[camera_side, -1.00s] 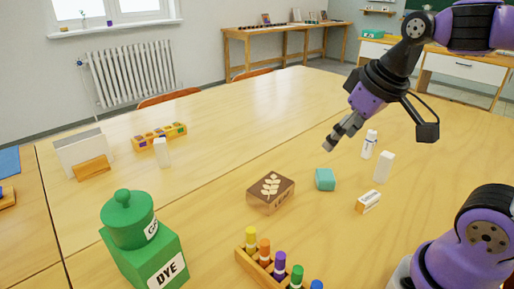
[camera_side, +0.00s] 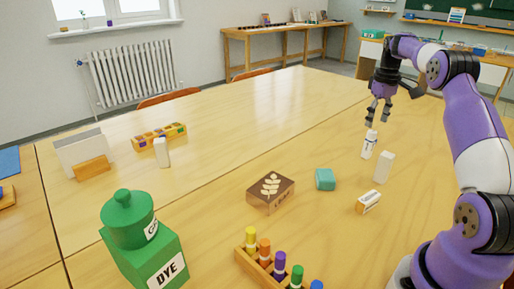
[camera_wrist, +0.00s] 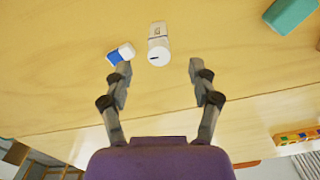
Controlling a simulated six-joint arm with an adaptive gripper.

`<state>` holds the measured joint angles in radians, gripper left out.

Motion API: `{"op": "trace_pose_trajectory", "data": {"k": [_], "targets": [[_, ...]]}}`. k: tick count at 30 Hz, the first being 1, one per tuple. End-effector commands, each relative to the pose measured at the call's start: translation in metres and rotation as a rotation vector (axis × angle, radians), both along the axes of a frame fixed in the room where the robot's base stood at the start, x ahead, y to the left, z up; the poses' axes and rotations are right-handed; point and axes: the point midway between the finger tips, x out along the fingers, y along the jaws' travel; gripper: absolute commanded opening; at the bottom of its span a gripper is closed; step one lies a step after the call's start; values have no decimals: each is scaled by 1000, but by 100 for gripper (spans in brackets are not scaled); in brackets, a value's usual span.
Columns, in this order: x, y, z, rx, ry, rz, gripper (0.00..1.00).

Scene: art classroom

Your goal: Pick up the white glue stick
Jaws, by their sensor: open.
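The white glue stick (camera_side: 370,144), with a dark label, stands upright on the right part of the table in the side view. In the wrist view, a white cylinder with dark print (camera_wrist: 158,40), which looks like the glue stick, lies ahead of and between the fingertips. My gripper (camera_side: 378,118) is open and empty, pointing down above and slightly behind the glue stick. Its two fingers are spread wide in the wrist view (camera_wrist: 154,70). The fingers appear clear of the glue stick.
A white block (camera_side: 384,167) stands close in front of the glue stick. A small blue-and-white object (camera_wrist: 120,53) lies near the left finger. A teal block (camera_side: 325,179), an eraser in a sleeve (camera_side: 368,202) and a brown box (camera_side: 270,191) are nearby.

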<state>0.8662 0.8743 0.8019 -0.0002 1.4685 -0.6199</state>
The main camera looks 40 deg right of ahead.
Motion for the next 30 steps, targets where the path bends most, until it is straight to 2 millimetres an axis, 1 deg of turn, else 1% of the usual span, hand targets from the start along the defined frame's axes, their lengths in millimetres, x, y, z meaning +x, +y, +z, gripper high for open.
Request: {"op": "trace_pose_trajectory", "data": {"k": [1, 3, 8, 15, 18, 24, 25, 26, 27, 29, 30], "targets": [[0, 1, -8, 2, 1, 0, 69], [0, 0, -17, 1, 1, 0, 69], [1, 0, -31, 0, 0, 0, 69], [3, -2, -69, 0, 1, 0, 69], [3, -2, -76, -1, -1, 0, 69], [3, -2, -77, -3, -2, 0, 69], [3, -2, -77, -2, -1, 0, 64], [3, -2, -76, -2, -1, 0, 49], [3, -2, -76, -2, -1, 0, 29], [3, -2, -76, -2, -1, 0, 0], [3, -2, -76, -2, -1, 0, 0]]}}
